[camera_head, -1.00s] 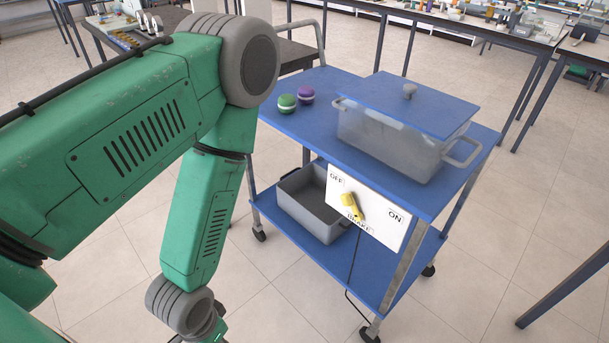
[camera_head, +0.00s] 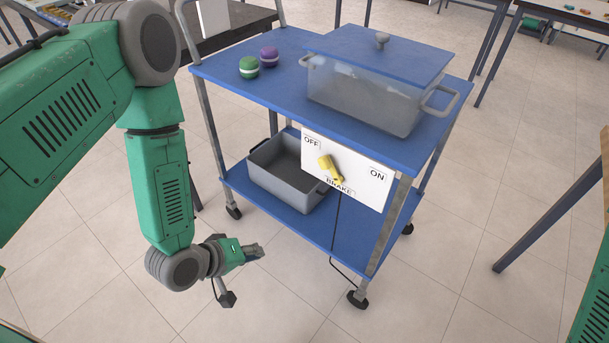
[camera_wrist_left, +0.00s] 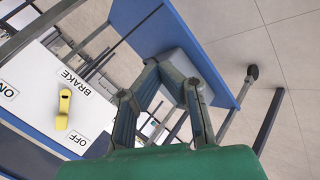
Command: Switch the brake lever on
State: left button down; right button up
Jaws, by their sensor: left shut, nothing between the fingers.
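The brake lever (camera_head: 330,168) is yellow and sits on a white panel (camera_head: 350,179) on the side of a blue cart. The panel is marked OFF at its left, ON at its right and BRAKE below the lever. The lever's wide end leans up and left, toward OFF. My left gripper (camera_head: 252,252) is shut and empty, low in front of the cart, left of and below the panel, apart from the lever. In the left wrist view, the lever (camera_wrist_left: 63,108) is left of the gripper fingers (camera_wrist_left: 162,65). My right gripper is out of view.
The cart's blue top (camera_head: 255,95) carries a lidded clear container (camera_head: 365,95), a green (camera_head: 249,68) and a purple (camera_head: 269,57) round item. A grey bin (camera_head: 280,180) sits on the lower shelf. A black cable hangs below the panel. Floor in front is clear.

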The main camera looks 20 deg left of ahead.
aim_at(329, 170)
pick_arm(q)
jog(key=shift+w+a+r+n+t+h+b, duration=1.05)
jog(key=shift+w+r+n+t+h+b, duration=1.3)
jog(key=shift+w+r+n+t, duration=2.55)
jog(key=shift+n+g+h, duration=0.5)
jog(key=shift+g+h, duration=0.05)
jog(key=shift+g, duration=0.05)
jog(key=x, duration=0.4)
jog(key=f+b+x, duration=0.1)
jog(key=x, duration=0.2)
jog(key=f+b+x, duration=0.1)
jog(key=x, duration=0.3)
jog(key=shift+w, duration=0.55)
jog(key=d+r, duration=0.1)
jog(key=d, duration=0.1)
jog(key=s+d+r, duration=0.1)
jog(key=shift+s+d+r, duration=0.2)
jog(key=shift+d+r, duration=0.05)
jog(key=shift+d, duration=0.1)
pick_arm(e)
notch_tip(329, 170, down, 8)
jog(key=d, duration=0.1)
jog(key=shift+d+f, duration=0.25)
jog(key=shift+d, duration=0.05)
pick_arm(q)
jog(key=shift+a, duration=0.3)
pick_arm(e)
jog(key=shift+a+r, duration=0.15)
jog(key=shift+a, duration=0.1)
